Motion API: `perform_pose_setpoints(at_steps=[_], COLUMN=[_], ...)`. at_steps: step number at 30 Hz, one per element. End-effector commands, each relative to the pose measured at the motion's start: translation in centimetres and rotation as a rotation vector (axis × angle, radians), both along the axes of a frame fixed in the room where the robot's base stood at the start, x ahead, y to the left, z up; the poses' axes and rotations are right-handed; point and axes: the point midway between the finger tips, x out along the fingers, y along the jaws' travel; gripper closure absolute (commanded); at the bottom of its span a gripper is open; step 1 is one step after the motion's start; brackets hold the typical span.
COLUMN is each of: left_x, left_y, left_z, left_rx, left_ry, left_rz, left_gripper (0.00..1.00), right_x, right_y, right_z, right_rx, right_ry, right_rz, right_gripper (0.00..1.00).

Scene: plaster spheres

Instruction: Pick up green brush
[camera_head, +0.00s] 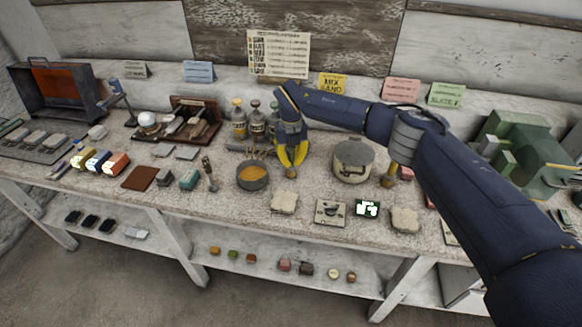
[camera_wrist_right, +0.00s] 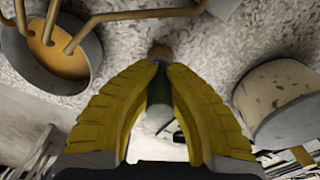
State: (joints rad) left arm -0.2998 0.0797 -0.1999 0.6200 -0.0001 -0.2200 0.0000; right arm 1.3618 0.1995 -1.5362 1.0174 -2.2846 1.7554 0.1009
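The green brush (camera_wrist_right: 158,92) shows in the right wrist view as a dark green shaft between my right gripper's yellow fingers, with a brown rounded end just past the fingertips. My right gripper (camera_head: 291,165) is in the middle of the bench in the head view, pointing down. Its fingertips are drawn in close on both sides of the brush; they also show in the right wrist view (camera_wrist_right: 160,68). In the head view the fingers hide most of the brush. I cannot tell whether its lower end touches the bench. My left gripper is not in view.
A dark pot (camera_head: 252,177) with orange content stands close left of the gripper, and a pale lidded pot (camera_head: 352,160) stands to the right. Bottles (camera_head: 257,122) stand behind on the left. A pale rough block (camera_head: 284,202) lies in front. My right arm spans the right side.

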Motion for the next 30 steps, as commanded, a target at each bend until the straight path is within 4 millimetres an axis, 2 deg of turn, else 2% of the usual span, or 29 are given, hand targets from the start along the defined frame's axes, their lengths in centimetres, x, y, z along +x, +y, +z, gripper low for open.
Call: perform_pose_setpoints(at_steps=[8,14,20,30], left_x=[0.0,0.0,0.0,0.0], left_y=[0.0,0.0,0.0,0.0], left_z=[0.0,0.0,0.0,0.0], left_rx=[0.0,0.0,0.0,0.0], left_ry=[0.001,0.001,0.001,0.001], left_rz=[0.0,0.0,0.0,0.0], left_gripper=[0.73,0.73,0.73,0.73], right_x=[0.0,0.1,0.1,0.1], right_y=[0.0,0.0,0.0,0.0], right_z=[0.2,1.5,4.5,12.4], right_rx=[0.0,0.0,0.0,0.0], right_ry=[-0.001,-0.002,-0.004,-0.004], right_rz=[0.0,0.0,0.0,0.0], right_gripper=[1.0,1.0,1.0,1.0])
